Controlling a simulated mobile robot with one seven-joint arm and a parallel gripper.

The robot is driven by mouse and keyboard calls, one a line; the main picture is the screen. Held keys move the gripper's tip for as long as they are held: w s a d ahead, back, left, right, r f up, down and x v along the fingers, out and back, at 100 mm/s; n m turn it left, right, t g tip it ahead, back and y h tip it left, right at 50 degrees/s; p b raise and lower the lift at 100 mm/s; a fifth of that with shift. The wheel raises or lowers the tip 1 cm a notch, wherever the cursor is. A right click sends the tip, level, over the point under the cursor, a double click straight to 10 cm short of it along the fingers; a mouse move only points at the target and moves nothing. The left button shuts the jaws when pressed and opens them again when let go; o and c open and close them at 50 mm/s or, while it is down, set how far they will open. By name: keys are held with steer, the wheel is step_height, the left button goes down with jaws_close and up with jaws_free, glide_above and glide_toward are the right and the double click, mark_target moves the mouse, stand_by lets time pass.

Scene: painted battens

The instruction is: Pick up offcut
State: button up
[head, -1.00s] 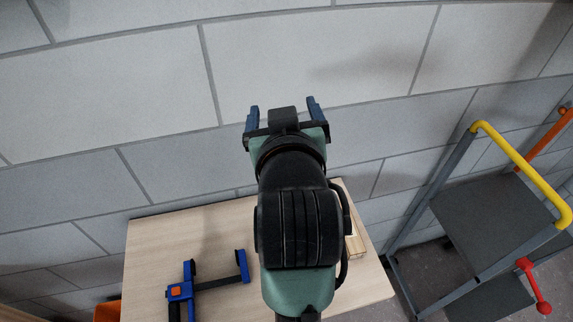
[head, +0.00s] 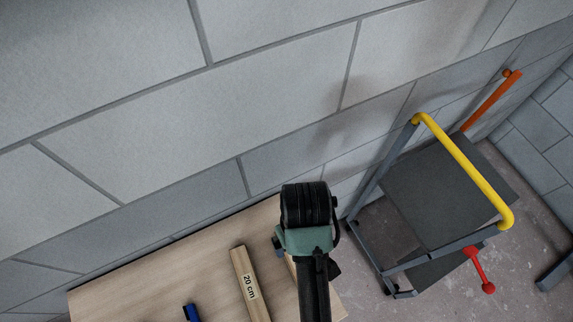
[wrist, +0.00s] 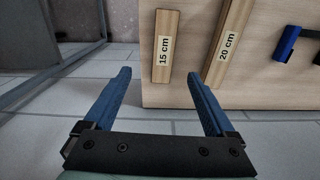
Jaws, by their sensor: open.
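Two wooden battens lie on the pale wood table (head: 150,275). The one labelled 20 cm (head: 239,263) shows in the head view and also in the wrist view (wrist: 233,20). The one labelled 15 cm (wrist: 161,70) is shorter and shows in the wrist view; in the head view my arm mostly hides it. Neither is marked as the offcut, so I cannot tell which it is. My gripper (wrist: 159,75) is open and empty, its blue fingers pointing towards the table edge near the 15 cm batten. In the head view my arm hides most of the gripper.
A blue clamp (wrist: 288,42) lies on the table beyond the 20 cm batten. A grey trolley (head: 440,185) with a yellow handle (head: 465,170) stands on the floor right of the table. A grey block wall (head: 270,80) runs behind.

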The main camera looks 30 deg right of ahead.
steer(key=f, duration=0.6)
steer(key=shift+s+f+p, duration=0.3)
steer(key=shift+w+a+f+p, duration=0.15)
steer(key=shift+a+f+p, duration=0.1)
steer(key=shift+f, duration=1.2)
steer(key=shift+w+a+f+p, duration=0.1)
steer(key=shift+f+p, duration=0.15)
steer(key=shift+f, duration=1.2)
jaws_close()
steer(key=shift+r, duration=0.15)
